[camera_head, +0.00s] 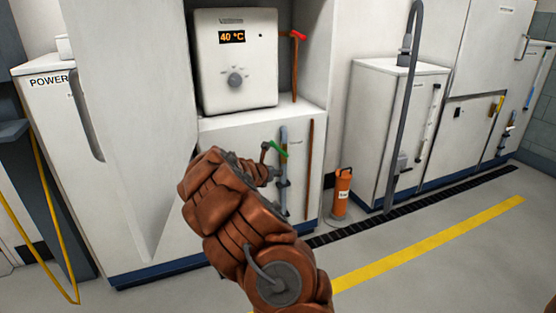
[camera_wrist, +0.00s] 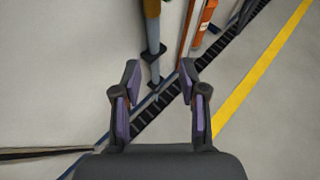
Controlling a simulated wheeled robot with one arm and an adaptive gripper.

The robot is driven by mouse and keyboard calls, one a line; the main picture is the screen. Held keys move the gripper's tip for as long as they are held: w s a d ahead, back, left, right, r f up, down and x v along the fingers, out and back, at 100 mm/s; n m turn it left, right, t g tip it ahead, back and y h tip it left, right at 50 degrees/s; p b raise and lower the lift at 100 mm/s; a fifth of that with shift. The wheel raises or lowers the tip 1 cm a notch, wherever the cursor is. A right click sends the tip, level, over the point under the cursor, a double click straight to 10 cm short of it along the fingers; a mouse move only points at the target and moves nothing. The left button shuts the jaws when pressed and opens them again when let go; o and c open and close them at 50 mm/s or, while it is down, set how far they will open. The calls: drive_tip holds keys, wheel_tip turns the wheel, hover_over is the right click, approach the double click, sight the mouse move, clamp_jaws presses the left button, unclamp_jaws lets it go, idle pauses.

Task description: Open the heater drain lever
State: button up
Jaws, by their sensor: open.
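The white heater (camera_head: 236,60) with a 40 °C display and a knob sits in the upper bay of the cabinet. A green lever (camera_head: 278,149) is beside a grey vertical pipe (camera_head: 283,180) on the cabinet front below it. A red lever (camera_head: 298,36) tops a copper pipe right of the heater. No label shows which is the drain lever. My gripper (camera_wrist: 160,70) is open and empty in the wrist view, with the grey pipe (camera_wrist: 153,40) beyond its fingertips. In the head view my arm partly hides the gripper, close to the green lever. The wrist view shows no lever clearly.
An orange cylinder (camera_head: 341,194) stands on the floor right of the cabinet. A dark floor grate (camera_head: 400,208) and a yellow line (camera_head: 430,246) run along the cabinets. A grey post (camera_head: 405,110) stands farther right. Floor beyond the yellow line is clear.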

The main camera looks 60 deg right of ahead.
sight(278, 149)
drive_tip(key=shift+w+d+r+n+t+h+b, duration=0.35)
drive_tip(key=shift+w+d+r+n+h+b, duration=0.35)
drive_tip(key=shift+d+n+h+b, duration=0.6)
drive_tip(key=shift+w+d+r+n+t+h+b, duration=0.35)
drive_tip(key=shift+w+d+r+n+b, duration=0.5)
drive_tip(key=shift+d, duration=0.9)
drive_tip(key=shift+w+d+r+n+t+h+b, duration=0.35)
drive_tip(key=shift+d+r+n+h+b, duration=0.35)
drive_tip(key=shift+d+n, duration=0.75)
drive_tip(key=shift+f, duration=0.15)
drive_tip(key=shift+c, duration=0.4)
clamp_jaws()
